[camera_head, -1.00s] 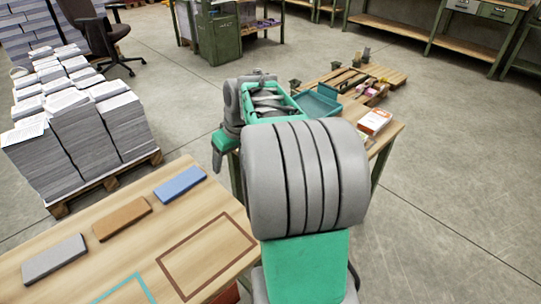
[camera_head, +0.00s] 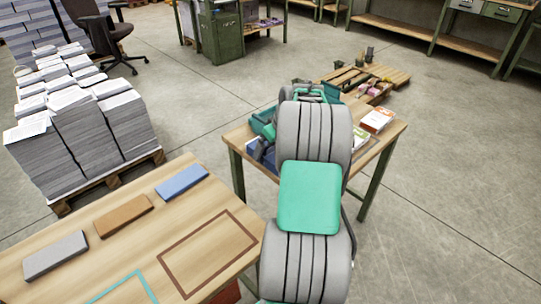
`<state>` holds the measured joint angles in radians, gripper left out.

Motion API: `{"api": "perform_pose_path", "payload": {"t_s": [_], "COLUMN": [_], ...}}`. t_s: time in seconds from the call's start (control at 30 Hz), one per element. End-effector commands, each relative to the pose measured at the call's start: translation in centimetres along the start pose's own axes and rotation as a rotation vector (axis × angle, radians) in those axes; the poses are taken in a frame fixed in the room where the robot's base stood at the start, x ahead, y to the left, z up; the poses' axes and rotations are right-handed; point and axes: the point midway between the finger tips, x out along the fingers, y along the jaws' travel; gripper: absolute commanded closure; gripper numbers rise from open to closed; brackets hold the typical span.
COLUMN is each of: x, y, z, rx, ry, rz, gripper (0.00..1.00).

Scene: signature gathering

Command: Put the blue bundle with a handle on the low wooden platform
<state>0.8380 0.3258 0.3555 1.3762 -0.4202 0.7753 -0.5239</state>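A dark blue object (camera_head: 259,158), perhaps the blue bundle, is partly visible on the small wooden table behind my arm; a grey piece shows near it. My arm hides much of it, and I cannot make out a handle clearly. The low wooden platform (camera_head: 391,75), a slatted pallet, lies on the floor beyond that table, with small items on it. My arm extends over the small table, and its links cover the view of the gripper. I cannot see the fingers or whether they hold anything.
The small table (camera_head: 390,136) also bears a teal tray (camera_head: 263,121) and an orange-and-white packet (camera_head: 377,119). A near table (camera_head: 120,262) holds grey, brown and blue flat blocks. Paper stacks (camera_head: 82,125) stand on a pallet at left. Floor to the right is clear.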

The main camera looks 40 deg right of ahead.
Motion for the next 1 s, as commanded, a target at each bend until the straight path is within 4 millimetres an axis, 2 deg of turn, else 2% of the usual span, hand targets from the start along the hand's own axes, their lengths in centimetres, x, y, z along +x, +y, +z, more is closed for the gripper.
{"api": "perform_pose_path", "payload": {"t_s": [0.07,1.0], "x": [0.01,-0.1], "y": [-0.01,0.03], "z": [0.03,-0.03], "rx": [0.0,0.0], "ry": [-0.001,0.001], "rz": [-0.001,0.001], "gripper": [0.07,0.83]}}
